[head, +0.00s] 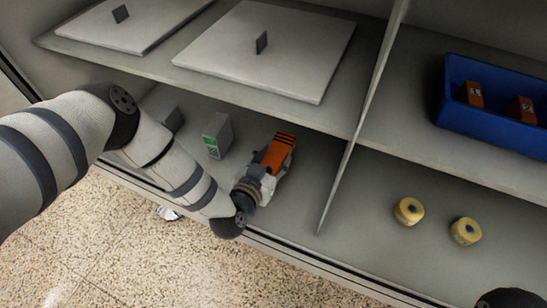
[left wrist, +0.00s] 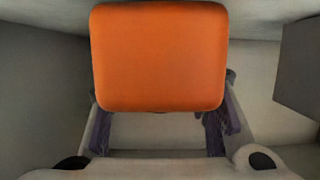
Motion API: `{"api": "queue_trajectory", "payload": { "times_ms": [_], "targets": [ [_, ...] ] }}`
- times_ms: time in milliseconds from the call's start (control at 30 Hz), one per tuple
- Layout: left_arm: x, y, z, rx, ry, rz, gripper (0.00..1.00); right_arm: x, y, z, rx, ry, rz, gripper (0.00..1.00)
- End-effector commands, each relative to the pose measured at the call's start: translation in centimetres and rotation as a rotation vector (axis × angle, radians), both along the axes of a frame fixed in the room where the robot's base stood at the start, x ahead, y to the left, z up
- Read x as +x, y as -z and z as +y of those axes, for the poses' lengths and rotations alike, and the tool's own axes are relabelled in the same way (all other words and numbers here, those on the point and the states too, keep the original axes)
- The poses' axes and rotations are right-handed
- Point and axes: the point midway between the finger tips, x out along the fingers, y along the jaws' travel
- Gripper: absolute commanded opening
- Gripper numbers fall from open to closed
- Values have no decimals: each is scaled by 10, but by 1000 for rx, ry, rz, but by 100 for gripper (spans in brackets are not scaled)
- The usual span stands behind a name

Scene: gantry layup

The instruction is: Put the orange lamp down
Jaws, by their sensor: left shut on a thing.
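The orange lamp (head: 279,152) has dark stripes at its far end. It is in the lower left bay of the shelf unit, over the grey lower shelf (head: 310,180). My left gripper (head: 267,178) is shut on the lamp from the front side. In the left wrist view the lamp's orange face (left wrist: 160,57) fills the upper middle, between and beyond the two fingers (left wrist: 160,125). I cannot tell whether the lamp's underside touches the shelf.
A grey device with a green screen (head: 217,136) stands left of the lamp. A thin upright divider (head: 352,150) is to the right. Beyond it are two yellow rolls (head: 409,210) and, higher, a blue bin (head: 452,105) with orange items. White panels (head: 265,50) lie on the shelf above.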

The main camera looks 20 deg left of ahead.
Motion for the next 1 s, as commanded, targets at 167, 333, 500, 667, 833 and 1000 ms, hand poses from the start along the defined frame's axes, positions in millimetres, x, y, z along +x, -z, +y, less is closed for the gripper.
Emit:
{"api": "queue_trajectory", "payload": {
  "times_ms": [167,333,500,667,833,1000],
  "targets": [
    [0,15,0,-1,0,-1,10,-2,6,0,2,-3,12,68],
    [0,16,0,0,0,-1,10,-2,6,0,2,-3,12,68],
    [-1,21,1,-1,-1,0,51,-1,8,0,2,-2,12,68],
    [-1,20,1,-1,-1,0,65,-1,8,0,2,-2,12,68],
    [-1,20,1,-1,0,0,65,-1,8,0,2,-2,11,68],
    [-14,6,0,-1,2,0,65,0,-3,0,1,-1,-4,68]
  ]
}}
